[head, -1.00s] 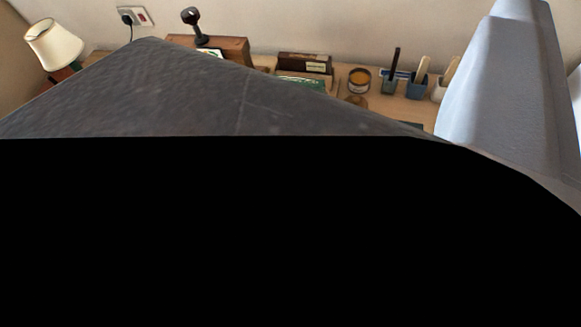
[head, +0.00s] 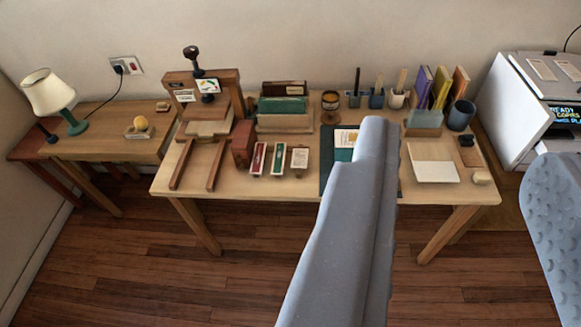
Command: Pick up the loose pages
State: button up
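A flat cream-white stack or sheet (head: 434,172) lies on the right part of the wooden table (head: 330,190); it may be the loose pages, but I cannot tell. A small printed paper with orange on it (head: 346,138) lies on a dark green mat (head: 327,178) at mid-table, partly hidden by a long grey-blue part of my own arm. No gripper fingers can be made out, so I cannot see whether the gripper is open or holds anything.
A wooden press (head: 205,95) stands at the table's left. Upright books (head: 441,88), a blue-grey cup (head: 461,115) and brush pots (head: 376,98) line the back. A lamp (head: 50,95) is on a side table; a white copier (head: 545,95) stands right. The front floor is clear.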

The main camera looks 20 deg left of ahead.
aim_at(299, 160)
jog(key=u, duration=0.5)
jog(key=i, duration=1)
jog(key=z, duration=0.05)
jog(key=k, duration=0.55)
jog(key=u, duration=0.05)
